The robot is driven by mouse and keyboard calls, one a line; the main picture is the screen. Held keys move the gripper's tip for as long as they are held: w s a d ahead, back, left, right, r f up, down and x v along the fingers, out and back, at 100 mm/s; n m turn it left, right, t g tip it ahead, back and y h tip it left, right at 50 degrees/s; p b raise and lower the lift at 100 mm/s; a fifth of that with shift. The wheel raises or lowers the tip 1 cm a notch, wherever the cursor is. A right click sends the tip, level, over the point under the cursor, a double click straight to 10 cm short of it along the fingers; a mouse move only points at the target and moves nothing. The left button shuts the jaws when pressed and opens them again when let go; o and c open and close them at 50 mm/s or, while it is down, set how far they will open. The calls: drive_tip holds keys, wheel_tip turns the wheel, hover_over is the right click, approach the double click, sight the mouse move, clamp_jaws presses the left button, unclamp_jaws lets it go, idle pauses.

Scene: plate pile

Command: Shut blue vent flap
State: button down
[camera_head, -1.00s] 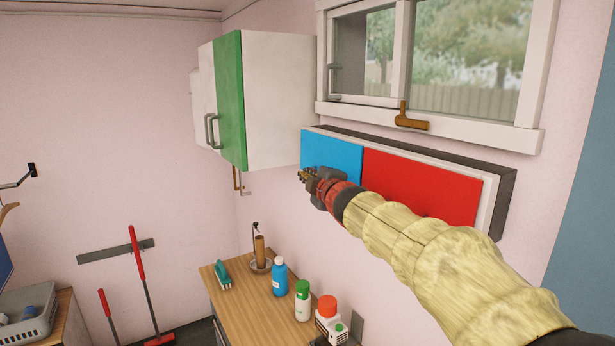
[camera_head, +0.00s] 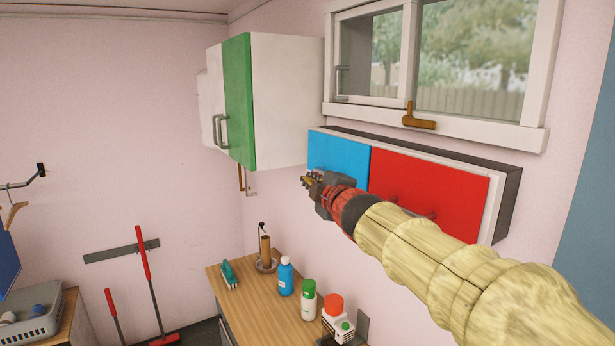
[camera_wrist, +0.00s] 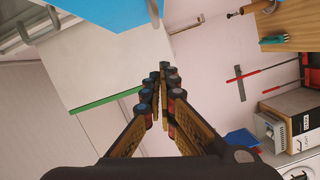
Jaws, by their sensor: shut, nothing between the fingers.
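The blue vent flap (camera_head: 341,150) is the left panel of a white-framed box on the wall under the window. It looks about flush with the frame, but my gripper hides its lower part, so I cannot tell whether a gap is left. A blue panel (camera_wrist: 110,10) at the top left of the wrist view looks like the same flap. My gripper (camera_head: 307,181) is shut and empty, in front of the flap's lower left edge; contact cannot be told. Its closed fingers (camera_wrist: 161,78) point away from the wrist camera.
A red flap (camera_head: 440,195) sits right of the blue one, behind my arm. A wall cupboard with a green door (camera_head: 238,100) hangs to the left. Bottles stand on the wooden counter (camera_head: 238,300) below. A brown window handle (camera_head: 417,119) sticks out above.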

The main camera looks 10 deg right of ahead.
drive_tip(key=s+r+p, duration=0.3)
drive_tip(key=s+p, duration=0.1)
drive_tip(key=p, duration=0.3)
drive_tip(key=w+d+f+p, duration=0.2)
drive_tip(key=w+f+p, duration=0.2)
drive_tip(key=w, duration=0.7)
drive_tip(key=shift+w+d+n+p, duration=0.15)
drive_tip(key=shift+w+n+p, duration=0.15)
drive_tip(key=shift+n, duration=0.1)
